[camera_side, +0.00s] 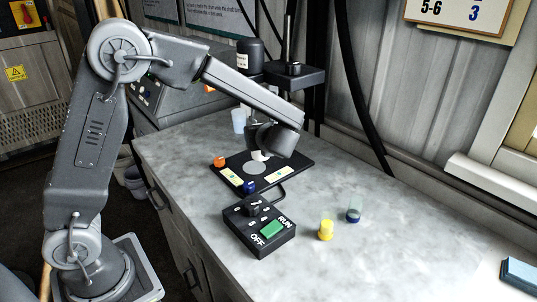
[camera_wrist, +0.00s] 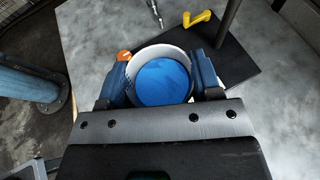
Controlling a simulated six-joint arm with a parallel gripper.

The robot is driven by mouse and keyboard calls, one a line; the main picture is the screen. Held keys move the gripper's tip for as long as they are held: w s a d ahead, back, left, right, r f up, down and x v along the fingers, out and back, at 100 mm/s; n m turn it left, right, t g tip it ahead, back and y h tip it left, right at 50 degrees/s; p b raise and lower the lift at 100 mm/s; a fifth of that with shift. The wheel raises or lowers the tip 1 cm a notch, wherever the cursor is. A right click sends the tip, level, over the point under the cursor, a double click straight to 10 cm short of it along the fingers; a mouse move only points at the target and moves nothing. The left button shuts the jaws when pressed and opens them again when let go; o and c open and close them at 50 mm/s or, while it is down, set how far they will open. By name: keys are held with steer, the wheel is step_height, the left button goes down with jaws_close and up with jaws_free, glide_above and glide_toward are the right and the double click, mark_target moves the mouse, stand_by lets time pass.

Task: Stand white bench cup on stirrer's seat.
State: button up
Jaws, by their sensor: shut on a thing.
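The white bench cup (camera_wrist: 188,57) is held upright between the two fingers of my gripper (camera_wrist: 161,82), with a blue round surface inside its rim. In the side view, a small white part of the cup (camera_side: 260,156) shows below my gripper (camera_side: 262,150), low over the stirrer's black base plate (camera_side: 296,164). The round grey seat (camera_side: 256,168) shows on that plate, just below the cup. I cannot tell whether the cup touches it. In the wrist view the cup and my gripper hide the seat.
The stirrer's post and dark head (camera_side: 295,75) stand behind my gripper. An orange knob (camera_side: 219,161) and a blue knob (camera_side: 250,187) sit on the plate's edge. A control box (camera_side: 259,228), yellow cup (camera_side: 325,230) and blue-bottomed clear cup (camera_side: 353,213) stand in front.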

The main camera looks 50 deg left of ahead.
steer(key=s+a+f, duration=0.3)
steer(key=s+a, duration=0.1)
steer(key=s, duration=0.3)
steer(key=s+a+f, duration=0.2)
steer(key=s+a, duration=0.1)
steer(key=s, duration=0.5)
steer(key=shift+w+a+f, duration=0.1)
steer(key=shift+w+f, duration=0.55)
steer(key=shift+w, duration=2.35)
steer(key=shift+w+d+f, duration=0.1)
steer(key=shift+w+f, duration=0.5)
steer(key=shift+w, duration=2.35)
steer(key=shift+w+a+f, duration=0.1)
steer(key=shift+w+f, duration=0.55)
steer(key=shift+w, duration=2.35)
steer(key=shift+f, duration=0.15)
steer(key=o, duration=1)
steer(key=shift+o, duration=0.2)
